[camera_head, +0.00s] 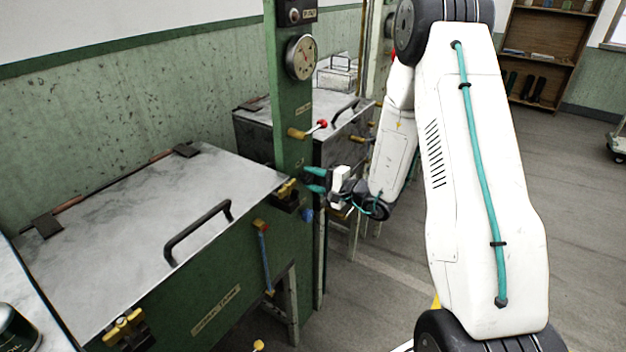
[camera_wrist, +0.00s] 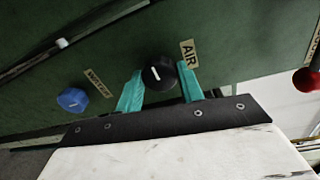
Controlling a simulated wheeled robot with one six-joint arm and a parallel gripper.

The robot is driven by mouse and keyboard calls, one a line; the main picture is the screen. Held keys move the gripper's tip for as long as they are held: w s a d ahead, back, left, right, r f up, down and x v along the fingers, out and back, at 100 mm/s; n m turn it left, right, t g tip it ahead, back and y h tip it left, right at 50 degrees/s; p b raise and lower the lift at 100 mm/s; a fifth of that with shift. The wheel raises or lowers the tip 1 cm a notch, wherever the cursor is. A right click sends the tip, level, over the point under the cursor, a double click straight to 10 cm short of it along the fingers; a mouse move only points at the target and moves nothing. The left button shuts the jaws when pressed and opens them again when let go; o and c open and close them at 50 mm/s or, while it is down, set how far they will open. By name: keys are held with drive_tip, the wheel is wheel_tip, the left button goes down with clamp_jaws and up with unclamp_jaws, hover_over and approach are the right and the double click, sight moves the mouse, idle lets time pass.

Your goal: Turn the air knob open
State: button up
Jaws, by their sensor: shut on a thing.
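The black air knob (camera_wrist: 161,74) sits on the green panel beside a tag reading AIR (camera_wrist: 188,53). In the head view my gripper (camera_head: 314,180) reaches the green post from the right. The air knob cannot be made out there.
A blue knob (camera_wrist: 72,99) with a water tag (camera_wrist: 98,83) is left of the air knob; it also shows below my gripper (camera_head: 307,215). A red-tipped lever (camera_head: 322,124) and a dial gauge (camera_head: 301,57) are above. A metal-lidded basin (camera_head: 130,215) stands left.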

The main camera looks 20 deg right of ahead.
drive_tip(key=o, duration=1)
drive_tip(key=shift+s, duration=0.1)
drive_tip(key=v, duration=0.7)
drive_tip(key=shift+s+d, duration=0.25)
drive_tip(key=shift+s, duration=0.05)
